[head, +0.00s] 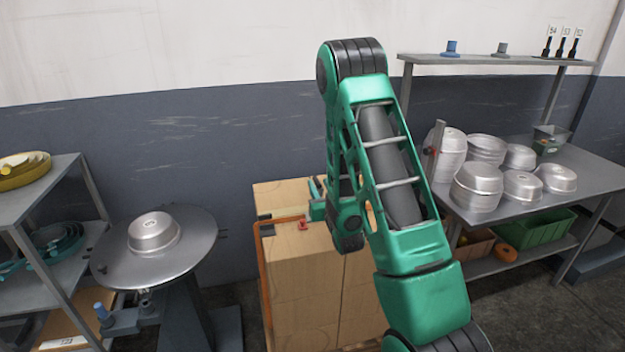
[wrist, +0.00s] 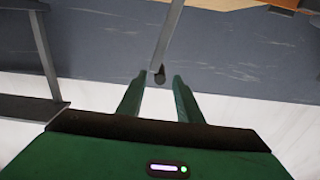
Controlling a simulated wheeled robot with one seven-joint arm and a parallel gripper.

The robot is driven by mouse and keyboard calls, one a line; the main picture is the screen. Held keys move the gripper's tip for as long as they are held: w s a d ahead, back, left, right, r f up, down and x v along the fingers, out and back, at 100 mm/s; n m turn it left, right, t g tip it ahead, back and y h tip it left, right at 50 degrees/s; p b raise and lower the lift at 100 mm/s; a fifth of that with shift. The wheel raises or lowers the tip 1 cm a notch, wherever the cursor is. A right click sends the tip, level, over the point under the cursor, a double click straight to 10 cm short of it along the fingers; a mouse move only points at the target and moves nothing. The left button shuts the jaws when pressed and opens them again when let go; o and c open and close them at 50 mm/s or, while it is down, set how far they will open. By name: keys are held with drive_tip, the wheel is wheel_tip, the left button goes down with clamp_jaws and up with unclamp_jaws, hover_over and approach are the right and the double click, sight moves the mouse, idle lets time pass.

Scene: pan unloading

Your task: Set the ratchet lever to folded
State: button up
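My gripper (wrist: 161,76) shows in the wrist view with its two green fingers apart and a clear gap between them. A grey bar (wrist: 171,35) with a dark end runs down from the top of that view and ends in line with the gap; neither finger appears to touch it. I cannot tell whether it is the ratchet lever or how far off it is. In the head view my gripper (head: 317,198) is partly hidden by my arm, by the top of the box stack (head: 300,275). A small red piece (head: 303,225) sits there beside an orange band (head: 280,220).
A bench (head: 480,213) with several metal pans stands at right, with a red-marked grey upright (head: 438,140) at its left end. A round table (head: 185,260) holding one pan (head: 154,231) is at left, beside a shelf rack (head: 45,205). My arm hides the area between boxes and bench.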

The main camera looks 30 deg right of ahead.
sight(314, 178)
drive_tip(key=x, duration=0.4)
drive_tip(key=f+x, duration=0.1)
drive_tip(key=shift+w+r, duration=0.1)
drive_tip(key=shift+w, duration=0.3)
drive_tip(key=shift+w+d, duration=0.25)
drive_tip(key=shift+w, duration=0.25)
drive_tip(key=shift+a, duration=0.1)
clamp_jaws()
